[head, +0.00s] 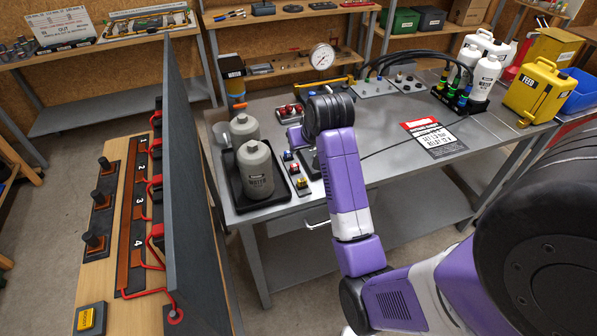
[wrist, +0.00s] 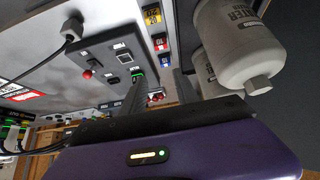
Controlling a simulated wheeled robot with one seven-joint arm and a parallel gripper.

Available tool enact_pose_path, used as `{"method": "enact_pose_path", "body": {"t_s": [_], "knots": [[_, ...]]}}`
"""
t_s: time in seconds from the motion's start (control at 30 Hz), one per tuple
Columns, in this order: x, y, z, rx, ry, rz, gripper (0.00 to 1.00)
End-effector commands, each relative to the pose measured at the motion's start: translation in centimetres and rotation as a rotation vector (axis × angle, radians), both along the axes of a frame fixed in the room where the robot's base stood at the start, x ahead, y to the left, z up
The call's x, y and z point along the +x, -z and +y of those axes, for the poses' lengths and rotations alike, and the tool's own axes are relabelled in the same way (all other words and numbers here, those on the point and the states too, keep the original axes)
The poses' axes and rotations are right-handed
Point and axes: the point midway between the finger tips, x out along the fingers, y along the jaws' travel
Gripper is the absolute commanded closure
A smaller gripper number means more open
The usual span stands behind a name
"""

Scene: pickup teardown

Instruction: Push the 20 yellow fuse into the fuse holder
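A yellow fuse (head: 302,183) sits in a short row with red and blue pieces on the grey bench, right of the black bottle tray. In the wrist view a yellow piece (wrist: 152,15) tops the same row, above a red piece (wrist: 160,42) and a blue one (wrist: 166,60). A dark panel (wrist: 105,58) with sockets, a red knob and a plugged cord stands beside this row; I cannot tell whether it is the fuse holder. My gripper (wrist: 132,97) is low over the bench near the panel; its fingertips are not clearly seen, and in the head view my arm hides them.
Two grey bottles (head: 255,170) stand in a black tray close left of the fuses. A tall dark partition (head: 190,190) rises left of the bench. A gauge (head: 322,57) and cabled bottles (head: 484,80) stand farther back. The bench's right front is mostly clear.

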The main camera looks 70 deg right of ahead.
Motion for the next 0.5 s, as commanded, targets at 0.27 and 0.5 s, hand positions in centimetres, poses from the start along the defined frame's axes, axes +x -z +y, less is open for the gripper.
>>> {"method": "enact_pose_path", "body": {"t_s": [0.27, 0.5], "knots": [[-2.9, 3.4, 3.7, 0.181, -0.011, 0.147, 0.64], [-2.4, 5.8, 3.2, 0.188, -0.013, 0.154, 0.64]]}}
